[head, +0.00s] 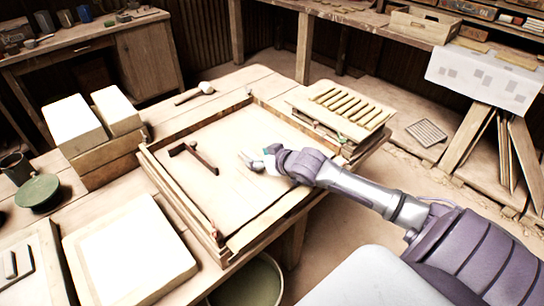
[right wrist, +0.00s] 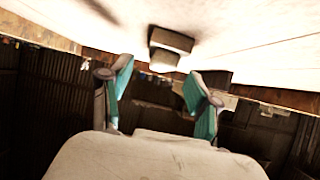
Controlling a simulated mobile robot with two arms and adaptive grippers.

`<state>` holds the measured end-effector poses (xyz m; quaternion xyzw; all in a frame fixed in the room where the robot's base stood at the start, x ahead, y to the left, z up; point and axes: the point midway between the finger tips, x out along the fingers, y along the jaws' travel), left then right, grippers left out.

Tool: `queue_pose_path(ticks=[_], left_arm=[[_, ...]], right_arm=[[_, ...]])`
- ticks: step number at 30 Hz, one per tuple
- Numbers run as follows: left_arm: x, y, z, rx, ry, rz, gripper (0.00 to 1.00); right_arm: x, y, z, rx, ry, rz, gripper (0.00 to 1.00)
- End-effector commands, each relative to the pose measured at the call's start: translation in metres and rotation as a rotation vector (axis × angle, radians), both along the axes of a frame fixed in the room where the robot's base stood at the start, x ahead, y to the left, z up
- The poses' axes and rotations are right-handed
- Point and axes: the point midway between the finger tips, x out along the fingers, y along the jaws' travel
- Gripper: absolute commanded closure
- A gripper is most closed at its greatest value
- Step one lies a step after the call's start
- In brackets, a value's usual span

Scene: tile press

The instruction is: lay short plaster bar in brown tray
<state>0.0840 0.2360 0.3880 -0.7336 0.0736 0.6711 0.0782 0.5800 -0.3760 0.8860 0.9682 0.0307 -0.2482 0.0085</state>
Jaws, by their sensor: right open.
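A large, shallow brown wooden tray (head: 178,200) with raised sides lies on the bench in the head view, its pale floor mostly bare. A dark, bent bar-like piece (head: 197,157) lies on that floor. I cannot tell whether it is the short plaster bar. My right gripper (head: 252,160) is over the tray, to the right of this piece and apart from it. In the right wrist view its teal fingers (right wrist: 161,88) are spread and empty. A small block (right wrist: 171,40) shows beyond them against the pale surface. My left gripper is not in view.
White blocks (head: 75,125) stand left of the tray, and a white slab (head: 128,250) lies at the front left. A slatted rack (head: 345,104) sits on boards at the right. A mallet (head: 204,88) lies behind the tray. A green round-topped object (head: 38,192) stands far left.

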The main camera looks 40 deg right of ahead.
Motion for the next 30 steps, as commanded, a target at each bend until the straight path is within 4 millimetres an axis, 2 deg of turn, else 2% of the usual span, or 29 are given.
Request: queue_pose_path(ticks=[6,13,19,30], left_arm=[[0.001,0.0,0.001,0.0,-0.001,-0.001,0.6],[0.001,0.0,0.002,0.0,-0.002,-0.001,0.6],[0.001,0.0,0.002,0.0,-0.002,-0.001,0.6],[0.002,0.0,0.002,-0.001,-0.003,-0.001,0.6]], right_arm=[[-0.041,-0.003,0.02,-0.003,0.004,0.001,0.38],[-0.069,-0.005,0.036,0.0,0.003,0.0,0.38],[-0.078,-0.005,0.043,0.0,0.0,0.0,0.38],[-0.079,-0.005,0.044,0.0,0.0,0.0,0.38]])
